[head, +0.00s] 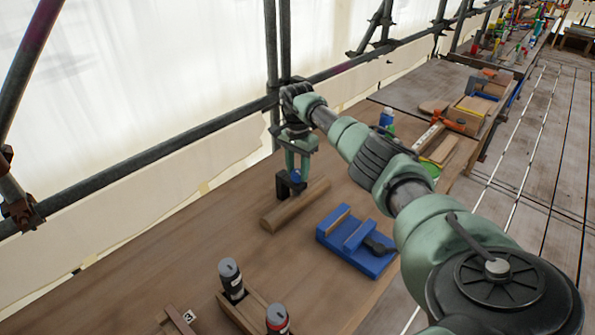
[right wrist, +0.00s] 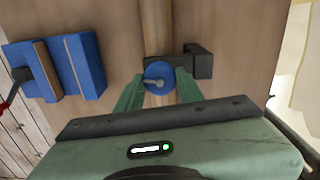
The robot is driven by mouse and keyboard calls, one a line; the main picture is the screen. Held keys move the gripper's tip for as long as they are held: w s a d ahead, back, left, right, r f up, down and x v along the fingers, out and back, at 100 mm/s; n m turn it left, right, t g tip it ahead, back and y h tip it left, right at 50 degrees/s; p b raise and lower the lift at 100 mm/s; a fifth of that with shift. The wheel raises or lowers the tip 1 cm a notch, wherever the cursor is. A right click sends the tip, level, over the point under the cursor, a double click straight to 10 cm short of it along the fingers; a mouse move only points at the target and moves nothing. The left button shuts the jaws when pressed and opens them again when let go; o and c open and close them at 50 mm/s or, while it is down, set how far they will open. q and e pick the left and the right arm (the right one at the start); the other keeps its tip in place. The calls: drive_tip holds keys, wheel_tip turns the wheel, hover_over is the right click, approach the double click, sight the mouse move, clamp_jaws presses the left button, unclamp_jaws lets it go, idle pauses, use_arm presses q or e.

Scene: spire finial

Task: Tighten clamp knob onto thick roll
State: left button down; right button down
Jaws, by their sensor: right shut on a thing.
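A thick wooden roll (head: 312,198) lies on the bench in the head view. It also runs up the middle of the right wrist view (right wrist: 157,35). A black clamp (head: 283,185) sits at the roll; its dark body shows to the right of the roll in the wrist view (right wrist: 200,62). The clamp's blue knob (right wrist: 159,76) has a small grey lever. My right gripper (right wrist: 158,82) points down and is shut on the knob, one green finger on each side. Contact of clamp and roll under the knob is hidden. My left gripper is not in view.
A blue fixture (head: 362,258) with a black handle stands right of the roll. Two dark canisters, one grey-topped (head: 231,278) and one red-banded (head: 278,320), stand at the near edge. Scaffold pipes run behind the bench. Bare bench lies left of the roll.

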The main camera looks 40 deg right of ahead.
drive_tip(key=m, duration=0.2)
drive_tip(key=shift+m+b, duration=0.3)
drive_tip(key=shift+m, duration=0.1)
drive_tip(key=m, duration=0.2)
drive_tip(key=shift+m, duration=0.4)
drive_tip(key=m, duration=0.3)
drive_tip(key=shift+m, duration=0.3)
drive_tip(key=m, duration=0.3)
drive_tip(key=shift+r+m, duration=0.1)
drive_tip(key=shift+m, duration=0.2)
drive_tip(key=m+p, duration=0.1)
drive_tip(key=m, duration=0.5)
drive_tip(key=m+p, duration=0.1)
drive_tip(key=m, duration=0.3)
drive_tip(key=m+p, duration=0.1)
drive_tip(key=m, duration=0.2)
drive_tip(key=shift+m, duration=0.3)
drive_tip(key=m+p, duration=0.2)
drive_tip(key=m, duration=0.2)
drive_tip(key=shift+r+m, duration=0.1)
drive_tip(key=shift+m, duration=0.2)
drive_tip(key=m+p, duration=0.2)
drive_tip(key=m, duration=0.3)
drive_tip(key=m+p, duration=0.2)
drive_tip(key=m, duration=0.3)
drive_tip(key=shift+d, duration=0.1)
drive_tip(key=shift+w+m+p, duration=0.1)
drive_tip(key=shift+m+p, duration=0.75)
drive_tip(key=shift+m, duration=1.35)
